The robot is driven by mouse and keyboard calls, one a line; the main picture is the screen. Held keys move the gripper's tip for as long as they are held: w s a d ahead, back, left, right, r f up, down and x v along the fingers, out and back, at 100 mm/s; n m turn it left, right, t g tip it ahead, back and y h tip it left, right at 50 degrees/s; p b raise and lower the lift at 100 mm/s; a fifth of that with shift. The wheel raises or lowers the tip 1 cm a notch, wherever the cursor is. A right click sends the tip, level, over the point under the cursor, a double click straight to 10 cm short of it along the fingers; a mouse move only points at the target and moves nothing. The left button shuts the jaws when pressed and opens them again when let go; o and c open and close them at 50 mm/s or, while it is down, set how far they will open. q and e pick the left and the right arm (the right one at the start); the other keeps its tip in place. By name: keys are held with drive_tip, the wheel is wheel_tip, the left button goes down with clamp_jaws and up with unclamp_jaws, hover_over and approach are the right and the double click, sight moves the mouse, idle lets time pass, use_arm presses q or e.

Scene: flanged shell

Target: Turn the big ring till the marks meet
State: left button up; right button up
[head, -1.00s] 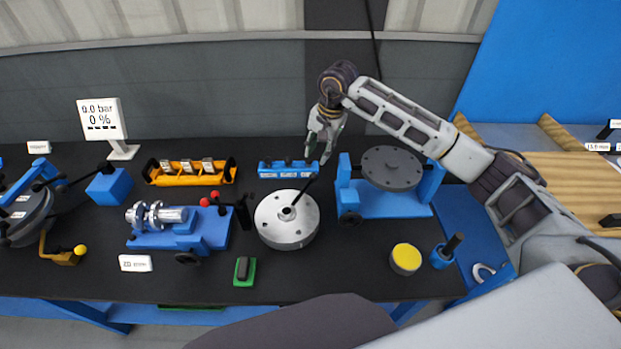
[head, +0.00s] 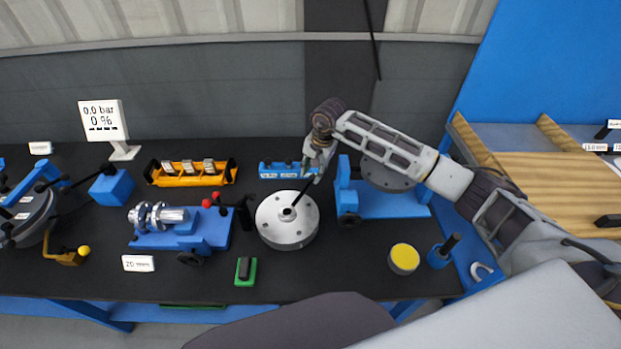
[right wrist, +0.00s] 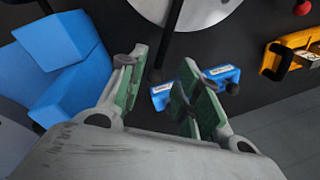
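The big ring seems to be the silver round disc (head: 287,232) in the middle of the table, with small holes and a hub. A black rod (head: 303,192) slants up and right from its hub. No marks are legible on it. My right gripper (head: 313,172) is at the rod's outer end. In the right wrist view the gripper (right wrist: 160,68) is open, green pads apart, and the rod (right wrist: 170,35) runs between the fingertips. I cannot tell if either finger touches it. The disc's edge (right wrist: 200,12) shows at the top there. My left gripper is out of view.
A blue stand (head: 385,205) with a dark plate is just right of the disc. A blue block (head: 278,170) lies behind it, an orange tray (head: 190,173) back left. A blue fixture (head: 190,238) stands left, a yellow-topped cylinder (head: 404,258) front right.

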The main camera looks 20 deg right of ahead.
sight(310, 183)
drive_tip(key=shift+w+a+f+p, duration=0.1)
drive_tip(key=shift+f+p, duration=0.05)
drive_tip(key=shift+f, duration=0.7)
drive_tip(key=shift+w+a+f+p, duration=0.1)
drive_tip(key=shift+w+a+f, duration=0.05)
drive_tip(key=shift+f, duration=0.65)
drive_tip(key=shift+w+a+f+p, duration=0.1)
drive_tip(key=shift+f+p, duration=0.05)
drive_tip(key=shift+f, duration=0.7)
clamp_jaws()
